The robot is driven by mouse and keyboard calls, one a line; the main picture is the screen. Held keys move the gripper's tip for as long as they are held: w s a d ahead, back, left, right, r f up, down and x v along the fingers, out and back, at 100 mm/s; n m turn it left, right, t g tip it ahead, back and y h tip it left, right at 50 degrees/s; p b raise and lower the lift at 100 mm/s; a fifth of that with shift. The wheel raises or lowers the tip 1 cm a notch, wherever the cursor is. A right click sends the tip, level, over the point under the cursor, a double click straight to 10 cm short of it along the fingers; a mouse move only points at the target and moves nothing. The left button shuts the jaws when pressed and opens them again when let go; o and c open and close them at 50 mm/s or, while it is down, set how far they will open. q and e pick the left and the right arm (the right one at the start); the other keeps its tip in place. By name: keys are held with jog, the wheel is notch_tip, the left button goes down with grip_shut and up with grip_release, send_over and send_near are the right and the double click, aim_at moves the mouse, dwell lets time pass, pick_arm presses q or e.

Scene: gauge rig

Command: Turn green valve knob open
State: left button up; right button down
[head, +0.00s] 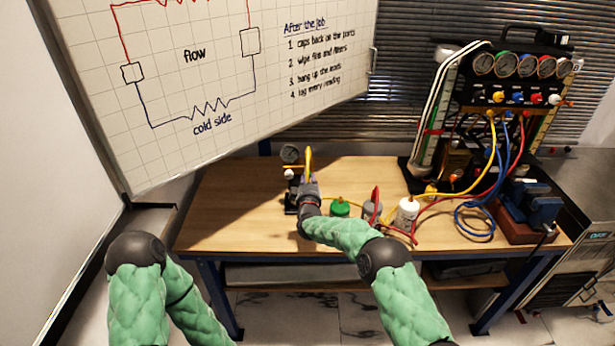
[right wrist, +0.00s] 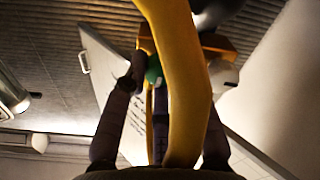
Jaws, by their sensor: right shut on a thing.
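My right gripper (head: 308,184) is at the small gauge stand (head: 291,197) on the left part of the bench. In the right wrist view, its fingers (right wrist: 172,80) are closed around the green valve knob (right wrist: 153,72). A thick yellow hose (right wrist: 178,90) crosses in front of the fingers and hides part of the knob and the right fingertip's contact. The knob's turn angle cannot be told. In the head view the gripper hides the knob. My left arm is low at the left, and its gripper is out of the picture.
The wooden bench (head: 235,215) is clear at its left end. A green-topped container (head: 340,207), a white bottle (head: 406,212) and hoses are right of the gripper. The gauge rig (head: 515,95) and a blue vise (head: 533,203) stand farther right. A whiteboard (head: 300,80) hangs behind.

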jog(key=shift+f+n, duration=0.15)
jog(key=shift+n, duration=0.35)
jog(key=c, duration=1)
grip_release()
jog(key=s, duration=1.2)
jog(key=shift+d, duration=0.2)
